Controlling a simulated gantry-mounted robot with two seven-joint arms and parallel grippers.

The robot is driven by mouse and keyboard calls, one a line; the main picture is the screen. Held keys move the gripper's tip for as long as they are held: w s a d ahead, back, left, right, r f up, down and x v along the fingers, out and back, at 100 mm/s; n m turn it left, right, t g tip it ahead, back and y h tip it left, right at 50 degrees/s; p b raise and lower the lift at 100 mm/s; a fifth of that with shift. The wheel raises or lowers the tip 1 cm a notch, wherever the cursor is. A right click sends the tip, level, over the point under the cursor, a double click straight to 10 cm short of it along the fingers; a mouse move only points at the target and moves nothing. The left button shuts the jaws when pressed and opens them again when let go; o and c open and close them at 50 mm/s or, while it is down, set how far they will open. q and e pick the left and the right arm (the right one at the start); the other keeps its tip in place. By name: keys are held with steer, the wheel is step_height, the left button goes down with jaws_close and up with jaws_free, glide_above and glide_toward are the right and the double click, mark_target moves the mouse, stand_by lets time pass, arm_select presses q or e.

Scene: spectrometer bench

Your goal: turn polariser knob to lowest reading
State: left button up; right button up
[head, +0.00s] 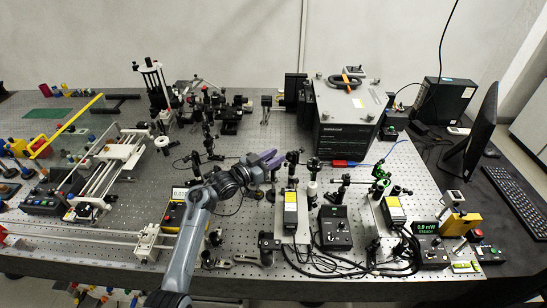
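My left arm comes up from the bottom, and my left gripper (268,160) is over the middle of the optical bench. Its purple-grey fingers point right, towards a row of small post-mounted optics; the gap between them is too small to make out. A power meter (427,228) at the right front shows a green reading that looks like 0.9 mW. A round black mount (313,165) stands right of the gripper, and a green-ringed mount (381,171) stands further right. I cannot tell which mount carries the polariser knob. My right gripper is not in view.
A large grey instrument box (345,115) stands behind the gripper's right side. Black control boxes (334,226) and cables crowd the right front. A rail assembly (115,160) fills the left. A monitor (475,130) and keyboard (512,190) are at the far right.

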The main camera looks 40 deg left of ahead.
arm_select(q)
steer(key=shift+o, duration=0.5)
steer(key=shift+s, duration=0.15)
steer(key=shift+s+a, duration=0.1)
steer(key=shift+s, duration=0.2)
steer(key=v, duration=1)
steer(key=shift+o, duration=0.3)
steer(key=p+x, duration=0.5)
steer(key=x, duration=0.7)
steer(key=shift+w, duration=0.35)
